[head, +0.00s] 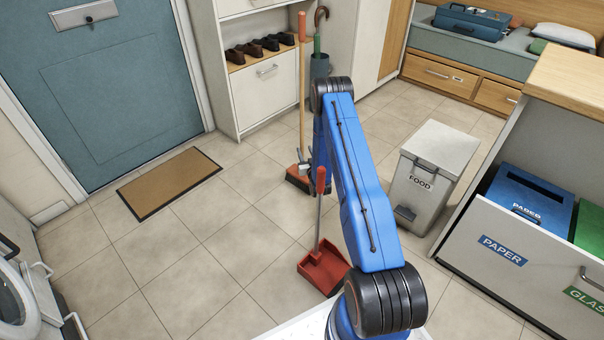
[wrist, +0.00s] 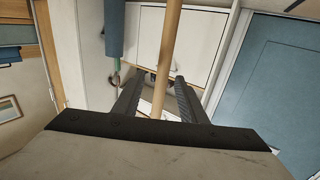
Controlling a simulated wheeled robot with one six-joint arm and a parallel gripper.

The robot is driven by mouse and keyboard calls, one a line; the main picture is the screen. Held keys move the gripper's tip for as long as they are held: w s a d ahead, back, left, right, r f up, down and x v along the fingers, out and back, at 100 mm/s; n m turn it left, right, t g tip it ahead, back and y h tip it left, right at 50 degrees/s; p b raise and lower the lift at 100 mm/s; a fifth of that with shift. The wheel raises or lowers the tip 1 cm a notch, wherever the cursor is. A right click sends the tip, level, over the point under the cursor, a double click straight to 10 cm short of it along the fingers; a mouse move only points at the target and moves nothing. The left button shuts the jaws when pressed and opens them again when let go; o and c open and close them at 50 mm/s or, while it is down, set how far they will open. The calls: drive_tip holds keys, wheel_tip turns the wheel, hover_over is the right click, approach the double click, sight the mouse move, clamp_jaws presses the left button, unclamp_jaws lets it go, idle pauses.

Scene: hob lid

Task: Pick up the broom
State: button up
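The broom (head: 301,92) stands upright in front of the white cabinet, with an orange grip on top, a wooden stick and a reddish head near the floor. My gripper (head: 303,165) is low by the stick, just above the broom's head, partly hidden behind my blue arm. In the wrist view the broom's stick (wrist: 171,40) runs between the two dark fingers of my gripper (wrist: 159,75). The fingers are apart, with a gap on each side of the stick. I cannot tell how deep between them it sits.
A red dustpan (head: 323,270) with an upright handle stands in front of the broom. An umbrella stand (head: 319,66) is just behind. A FOOD bin (head: 432,175) and an open drawer with a PAPER bin (head: 528,200) are right. Floor is clear around the doormat (head: 170,181).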

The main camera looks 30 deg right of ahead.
drive_tip(key=x, duration=0.8)
drive_tip(key=shift+a+f, duration=0.2)
drive_tip(key=shift+w, duration=0.15)
clamp_jaws()
idle(1.1)
